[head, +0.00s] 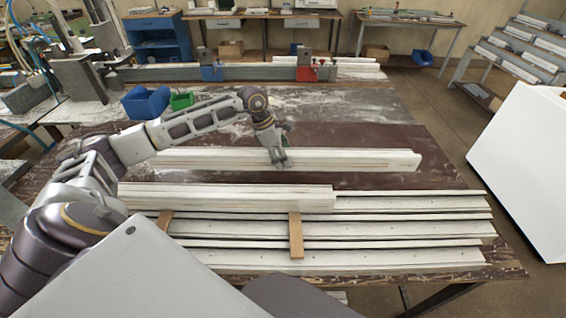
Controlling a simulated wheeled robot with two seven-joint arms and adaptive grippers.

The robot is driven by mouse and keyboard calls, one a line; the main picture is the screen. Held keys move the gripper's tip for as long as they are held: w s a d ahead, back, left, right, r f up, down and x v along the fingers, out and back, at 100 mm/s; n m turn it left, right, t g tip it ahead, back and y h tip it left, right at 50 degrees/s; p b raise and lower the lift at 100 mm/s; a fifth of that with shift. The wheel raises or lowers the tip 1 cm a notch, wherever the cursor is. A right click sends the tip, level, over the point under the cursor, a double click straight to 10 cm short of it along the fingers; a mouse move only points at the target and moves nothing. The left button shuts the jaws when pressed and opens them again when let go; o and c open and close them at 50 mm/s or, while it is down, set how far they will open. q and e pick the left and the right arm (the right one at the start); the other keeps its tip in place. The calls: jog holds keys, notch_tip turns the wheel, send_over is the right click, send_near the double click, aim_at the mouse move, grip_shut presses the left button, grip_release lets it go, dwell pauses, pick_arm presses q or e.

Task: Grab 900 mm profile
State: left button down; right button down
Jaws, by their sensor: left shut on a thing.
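A long white profile (350,159) lies lengthwise across the middle of the brown bench, parallel to the bench's front edge. My left gripper (279,161) comes down on it from above, near the middle of its length, and is shut on it. The fingertips are small and partly merge with the profile. I cannot tell whether the profile touches the bench top or is slightly raised. A shorter white profile (250,197) lies in front, on a stack of longer white profiles (410,230). My right gripper is not in view.
Wooden spacer strips (296,236) lie across the front stack. A clamp rail with a blue clamp (212,73) and a red clamp (306,73) runs along the back. Blue (146,103) and green (181,101) bins stand back left. The bench's right side is bare.

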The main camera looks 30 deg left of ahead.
pick_arm(q)
jog(key=shift+r, duration=0.4)
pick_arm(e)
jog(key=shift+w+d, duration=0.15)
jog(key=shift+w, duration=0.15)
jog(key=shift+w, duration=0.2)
pick_arm(q)
jog(key=shift+w, duration=0.1)
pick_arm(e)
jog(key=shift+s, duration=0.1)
